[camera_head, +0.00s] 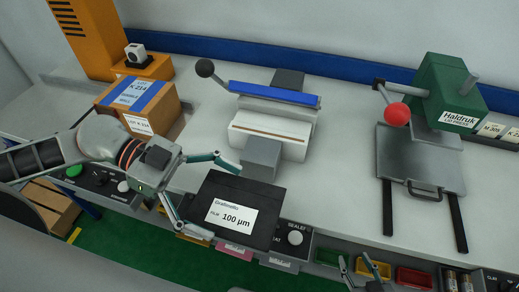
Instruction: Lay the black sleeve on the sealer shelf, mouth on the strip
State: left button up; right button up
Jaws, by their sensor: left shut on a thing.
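The black sleeve (262,192) bears a white label reading "FILM 100 µm". It lies in front of the sealer, over the front edge of the bench. My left gripper (217,200) is at the sleeve's left side and shut on it, one finger by the far left corner and one by the near left corner. The sealer (298,122) is white with a blue bar (273,94) and a brown strip (270,133). Its grey shelf (262,157) juts toward me, and the sleeve's far edge is close to it; contact is unclear. My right gripper (358,266) is at the bottom edge, fingers apart, seemingly empty.
A green press (440,83) with a red knob (397,115) and grey plate (408,160) stands right. Colored bins (413,278) hang below the bench front. Bench between sealer and press is clear.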

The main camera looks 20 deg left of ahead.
pick_arm(q)
send_over(249, 149)
jog(key=shift+s+d+p, duration=0.15)
jog(key=shift+d+p, duration=0.05)
jog(key=shift+p, duration=0.15)
jog(key=shift+f, duration=1.75)
jog(key=shift+f, duration=0.15)
jog(key=o, duration=1)
jog(key=shift+a, duration=0.15)
jog(key=b+v, duration=0.1)
jog(key=v, duration=1.1)
jog(key=shift+b, duration=0.3)
